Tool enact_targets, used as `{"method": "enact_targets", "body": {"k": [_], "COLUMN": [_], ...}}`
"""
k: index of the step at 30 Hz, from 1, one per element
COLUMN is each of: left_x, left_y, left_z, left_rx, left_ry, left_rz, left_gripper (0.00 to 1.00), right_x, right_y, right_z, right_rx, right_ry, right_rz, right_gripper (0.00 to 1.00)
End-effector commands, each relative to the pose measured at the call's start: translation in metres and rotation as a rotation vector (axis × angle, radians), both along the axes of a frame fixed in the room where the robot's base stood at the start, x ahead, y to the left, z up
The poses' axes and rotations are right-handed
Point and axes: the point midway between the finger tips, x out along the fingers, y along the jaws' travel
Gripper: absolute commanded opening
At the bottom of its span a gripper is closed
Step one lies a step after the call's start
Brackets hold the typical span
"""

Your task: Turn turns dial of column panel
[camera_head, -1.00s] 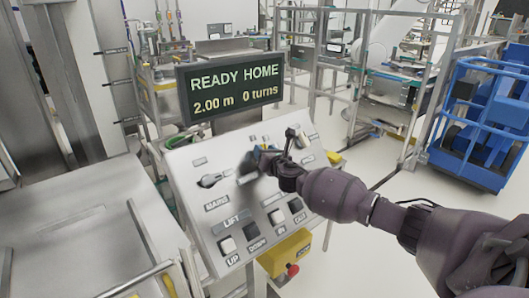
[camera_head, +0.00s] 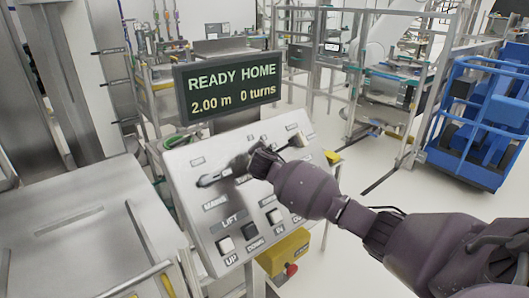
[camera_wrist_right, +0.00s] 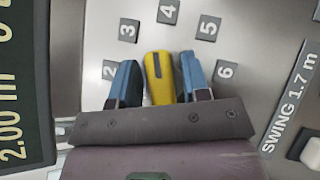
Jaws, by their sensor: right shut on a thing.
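The column panel (camera_head: 180,160) is a light grey sloped console with switches. Its yellow dial (camera_wrist_right: 160,78) shows in the right wrist view, its dark mark pointing towards the number 4. Numbers 2 to 6 are printed around it. My right gripper (camera_wrist_right: 158,66) has its two blue fingers on either side of the dial, shut on it. In the head view my right gripper (camera_head: 250,162) is at the upper middle of the panel and hides the dial. The display (camera_head: 228,88) above reads "READY HOME", "2.00 m", "0 turns". My left gripper is not in view.
A dark lever switch (camera_head: 212,178) sits left of my gripper. The UP button (camera_head: 226,246), DOWN button (camera_head: 250,231) and IN button (camera_head: 274,216) lie below it. A yellow box (camera_head: 284,252) with a red button hangs under the panel. A blue cage (camera_head: 480,125) stands at right.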

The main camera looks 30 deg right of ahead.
Motion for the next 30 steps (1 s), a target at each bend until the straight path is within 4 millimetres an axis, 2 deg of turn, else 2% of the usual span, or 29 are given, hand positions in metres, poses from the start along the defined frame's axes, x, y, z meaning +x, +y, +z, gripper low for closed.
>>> {"method": "enact_targets", "body": {"k": [9,26,27,29,30], "left_x": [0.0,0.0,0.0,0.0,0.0], "left_y": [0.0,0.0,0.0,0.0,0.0], "left_z": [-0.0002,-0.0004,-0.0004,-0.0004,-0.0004], "left_rx": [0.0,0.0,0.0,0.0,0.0], "left_ry": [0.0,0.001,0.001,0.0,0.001], "left_rz": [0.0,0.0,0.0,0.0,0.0], "left_gripper": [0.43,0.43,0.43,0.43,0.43], "right_x": [-0.0011,-0.0013,-0.0013,-0.0014,-0.0012], "right_y": [0.0015,0.0017,0.0017,0.0016,0.0014], "right_z": [-0.0041,-0.0046,-0.0047,-0.0046,-0.0043], "right_rx": [0.106,0.13,0.13,0.13,0.129], "right_ry": [0.013,0.016,0.016,0.016,0.015], "right_rz": [-0.085,-0.104,-0.104,-0.104,-0.104], "right_gripper": [0.19,0.19,0.44,0.51,0.51]}}
